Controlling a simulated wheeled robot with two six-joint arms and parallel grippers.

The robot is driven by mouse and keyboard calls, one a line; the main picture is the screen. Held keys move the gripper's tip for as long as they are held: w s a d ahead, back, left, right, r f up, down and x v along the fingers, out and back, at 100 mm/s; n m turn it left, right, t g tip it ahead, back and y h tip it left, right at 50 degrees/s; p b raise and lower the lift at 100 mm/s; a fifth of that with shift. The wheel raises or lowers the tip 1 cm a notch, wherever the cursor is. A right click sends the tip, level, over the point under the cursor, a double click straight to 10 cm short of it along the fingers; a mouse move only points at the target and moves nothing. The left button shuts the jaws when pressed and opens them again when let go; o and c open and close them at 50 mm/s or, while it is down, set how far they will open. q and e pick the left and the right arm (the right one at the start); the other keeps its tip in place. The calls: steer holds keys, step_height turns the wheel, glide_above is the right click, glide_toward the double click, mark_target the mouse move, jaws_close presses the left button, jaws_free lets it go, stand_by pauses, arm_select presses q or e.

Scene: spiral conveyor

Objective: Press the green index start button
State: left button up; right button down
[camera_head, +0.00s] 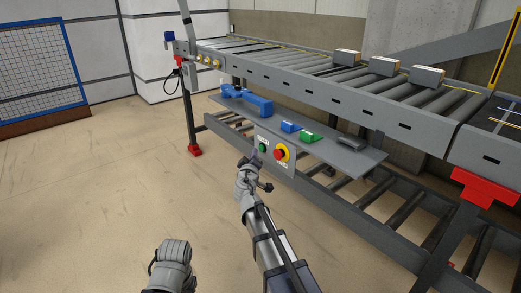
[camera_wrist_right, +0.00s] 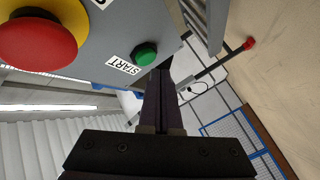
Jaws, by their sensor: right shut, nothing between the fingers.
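The green start button (camera_head: 263,148) is on the grey control box (camera_head: 272,163) under the conveyor's shelf. In the right wrist view the green button (camera_wrist_right: 145,54) stands out beside its white START label (camera_wrist_right: 122,65). My right gripper (camera_head: 254,154) is shut and empty, close to the button in the head view. In the right wrist view its dark fingertips (camera_wrist_right: 163,72) are just to the lower right of the button. I cannot tell whether they touch it. Part of my left arm shows at the bottom of the head view, but its gripper does not.
A red mushroom button (camera_head: 281,153) on a yellow plate sits just right of the green one. The shelf (camera_head: 345,155) above holds a blue tool (camera_head: 247,99), blue and green items and a dark grey object. Boxes (camera_head: 384,66) lie on the conveyor. The floor at left is free.

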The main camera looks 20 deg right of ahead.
steer(key=shift+d, duration=0.15)
stand_by(0.5)
steer(key=shift+w+d, duration=0.2)
steer(key=shift+d, duration=0.1)
steer(key=shift+w+d, duration=0.15)
steer(key=shift+d, duration=0.25)
stand_by(0.7)
stand_by(0.4)
steer(key=shift+s+a, duration=0.35)
steer(key=shift+a, duration=0.45)
steer(key=shift+a, duration=0.1)
steer(key=a, duration=0.1)
steer(key=s+a, duration=0.1)
steer(key=a, duration=0.2)
steer(key=shift+s+a, duration=0.25)
steer(key=shift+s, duration=0.1)
stand_by(0.4)
